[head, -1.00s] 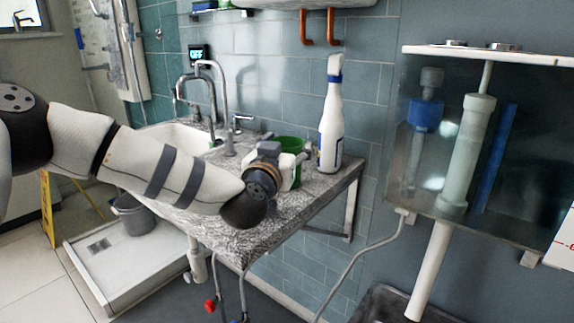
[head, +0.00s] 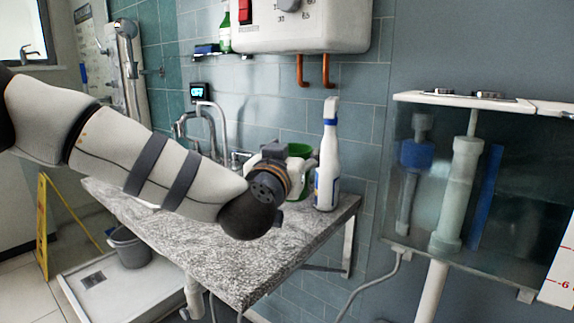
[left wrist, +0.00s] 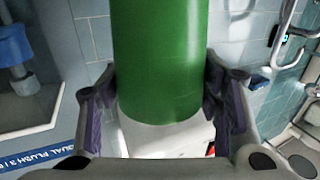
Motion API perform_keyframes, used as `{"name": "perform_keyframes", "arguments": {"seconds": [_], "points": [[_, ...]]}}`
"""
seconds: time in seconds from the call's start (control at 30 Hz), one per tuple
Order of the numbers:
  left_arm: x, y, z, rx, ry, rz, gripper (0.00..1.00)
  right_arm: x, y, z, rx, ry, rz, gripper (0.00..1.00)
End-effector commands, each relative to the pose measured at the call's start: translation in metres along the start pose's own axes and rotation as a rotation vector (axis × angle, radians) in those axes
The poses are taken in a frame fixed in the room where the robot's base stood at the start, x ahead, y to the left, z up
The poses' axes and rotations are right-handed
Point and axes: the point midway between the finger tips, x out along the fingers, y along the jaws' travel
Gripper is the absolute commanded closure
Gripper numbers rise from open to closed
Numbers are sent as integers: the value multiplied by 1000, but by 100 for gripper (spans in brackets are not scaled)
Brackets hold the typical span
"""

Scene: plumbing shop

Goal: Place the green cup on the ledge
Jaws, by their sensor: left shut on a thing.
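The green cup (head: 298,151) is held above the stone-patterned counter, left of the white spray bottle, and my gripper partly hides it in the head view. In the left wrist view the green cup (left wrist: 160,50) stands between both fingers. My left gripper (head: 296,168) is shut on it; its fingers also show in the left wrist view (left wrist: 160,88). A narrow wall ledge (head: 209,55) at the upper left holds a green bottle and a dark blue item. My right gripper is not in view.
The white spray bottle (head: 327,160) stands close to the right of the cup. The counter (head: 250,262) is clear in front. A water heater (head: 300,28) hangs above, with copper-coloured pipes below it. A clear cistern (head: 470,185) is at the right. A tap (head: 205,125) stands behind my arm.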

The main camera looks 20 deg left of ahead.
Motion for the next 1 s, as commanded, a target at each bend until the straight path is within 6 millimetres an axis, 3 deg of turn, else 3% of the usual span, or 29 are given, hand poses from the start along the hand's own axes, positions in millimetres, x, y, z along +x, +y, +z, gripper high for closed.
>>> {"name": "perform_keyframes", "arguments": {"seconds": [0.03,0.5,1.0], "points": [[-7,5,-9,1,6,2,77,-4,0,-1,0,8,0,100],[-59,38,-34,0,4,1,77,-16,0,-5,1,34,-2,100],[-76,49,-41,0,1,0,77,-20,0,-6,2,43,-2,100]]}}
